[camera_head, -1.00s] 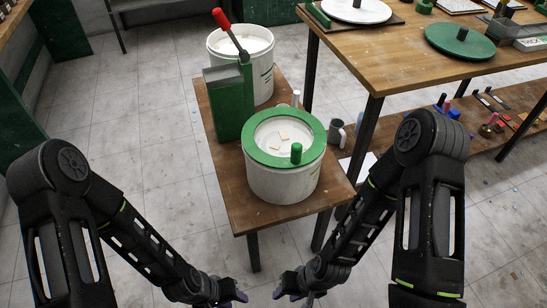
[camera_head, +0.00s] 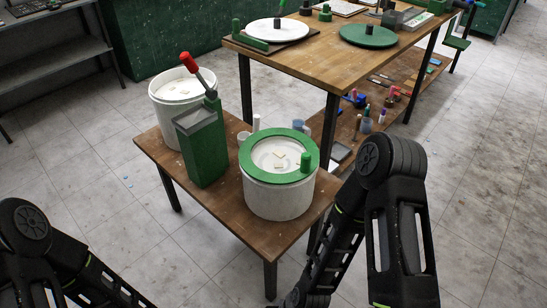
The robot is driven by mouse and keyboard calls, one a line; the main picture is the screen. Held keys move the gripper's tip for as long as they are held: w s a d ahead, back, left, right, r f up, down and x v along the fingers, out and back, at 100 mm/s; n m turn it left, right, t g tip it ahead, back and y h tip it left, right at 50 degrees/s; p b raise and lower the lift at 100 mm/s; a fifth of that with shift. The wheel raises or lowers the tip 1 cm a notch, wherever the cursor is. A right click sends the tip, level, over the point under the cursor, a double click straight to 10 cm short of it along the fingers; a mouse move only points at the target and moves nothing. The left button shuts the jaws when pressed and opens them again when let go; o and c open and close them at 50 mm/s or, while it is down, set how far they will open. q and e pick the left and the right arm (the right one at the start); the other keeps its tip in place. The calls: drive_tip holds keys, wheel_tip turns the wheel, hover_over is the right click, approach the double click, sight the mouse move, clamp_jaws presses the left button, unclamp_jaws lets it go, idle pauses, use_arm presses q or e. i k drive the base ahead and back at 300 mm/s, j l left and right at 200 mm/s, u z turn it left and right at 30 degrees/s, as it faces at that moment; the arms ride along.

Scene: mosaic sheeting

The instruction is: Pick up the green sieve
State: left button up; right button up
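The green sieve (camera_head: 247,160) is a flat green ring with a pale mesh middle and an upright green knob on its right front side. It lies on top of a white bucket (camera_head: 275,203) on the low wooden table. Several small cream pieces lie on the mesh. My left arm shows at the lower left, but its gripper is below the picture. My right arm comes down on the right of the table to the bottom edge, and its gripper fingers are out of the picture. Neither arm touches the sieve.
A green box-shaped device (camera_head: 205,150) with a red-handled lever (camera_head: 189,63) stands left of the sieve. Another white bucket (camera_head: 165,120) is behind it. A tall workbench (camera_head: 300,58) with discs stands behind. The floor at left and right is open.

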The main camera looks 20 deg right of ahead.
sight(277, 146)
drive_tip(key=i+j+z, duration=0.25)
drive_tip(key=j, duration=0.4)
drive_tip(key=i+j+z, duration=0.3)
drive_tip(key=j, duration=0.4)
drive_tip(key=i, duration=0.1)
